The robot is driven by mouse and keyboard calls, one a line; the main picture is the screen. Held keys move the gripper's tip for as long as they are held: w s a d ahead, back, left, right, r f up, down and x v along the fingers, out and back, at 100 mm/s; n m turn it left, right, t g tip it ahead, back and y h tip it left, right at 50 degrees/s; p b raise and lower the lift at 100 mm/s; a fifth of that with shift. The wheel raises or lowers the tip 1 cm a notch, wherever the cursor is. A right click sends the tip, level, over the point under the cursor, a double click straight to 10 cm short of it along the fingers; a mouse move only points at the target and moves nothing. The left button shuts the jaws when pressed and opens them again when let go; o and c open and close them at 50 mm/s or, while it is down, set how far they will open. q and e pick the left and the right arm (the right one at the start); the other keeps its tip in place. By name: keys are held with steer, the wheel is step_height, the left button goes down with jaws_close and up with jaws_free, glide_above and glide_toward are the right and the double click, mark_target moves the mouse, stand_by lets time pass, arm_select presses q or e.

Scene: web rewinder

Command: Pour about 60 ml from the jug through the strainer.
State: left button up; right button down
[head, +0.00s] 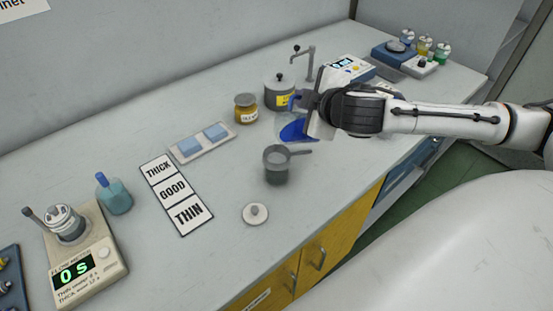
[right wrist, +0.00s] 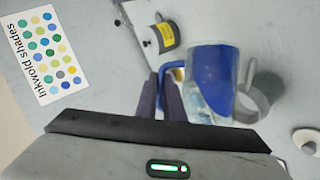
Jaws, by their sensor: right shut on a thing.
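The clear jug (head: 297,130) holds blue liquid and hangs in front of my right gripper (head: 304,101), behind and slightly right of the strainer. In the right wrist view my right gripper (right wrist: 171,92) is shut on the blue handle of the jug (right wrist: 213,78). Part of the strainer (right wrist: 262,95) shows behind the jug in the right wrist view. No pouring stream is visible. My left gripper is not in view.
A grey lidded pot (head: 279,92) and an amber jar (head: 246,108) stand behind. A white knobbed lid (head: 256,213) lies in front of the cup. The THICK/GOOD/THIN card (head: 176,194), teal bottle (head: 115,195) and flow timer (head: 80,262) are left. The counter front is mostly clear.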

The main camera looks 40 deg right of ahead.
steer(key=shift+a+n+h+b, duration=0.3)
steer(key=shift+a+n+h, duration=0.1)
stand_by(0.4)
steer(key=shift+w+a+f+n, duration=0.15)
steer(key=shift+w+n, duration=0.05)
steer(key=shift+n, duration=0.1)
stand_by(1.6)
stand_by(0.5)
steer(key=shift+w+r+n+h, duration=0.1)
steer(key=shift+r+n+h, duration=0.2)
steer(key=shift+h, duration=0.1)
stand_by(0.3)
steer(key=shift+d+f+b, duration=0.3)
steer(key=shift+d+f, duration=0.05)
steer(key=shift+d+r+m+y+p, duration=0.5)
steer(key=shift+r+m+p, duration=0.1)
steer(key=shift+m+p, duration=0.15)
steer(key=shift+d+m+y, duration=0.25)
steer(key=shift+m+y, duration=0.05)
steer(key=shift+m, duration=0.05)
steer(key=shift+s+f, duration=0.1)
steer(key=shift+s, duration=0.1)
steer(key=shift+w+a, duration=0.1)
steer(key=shift+a, duration=0.05)
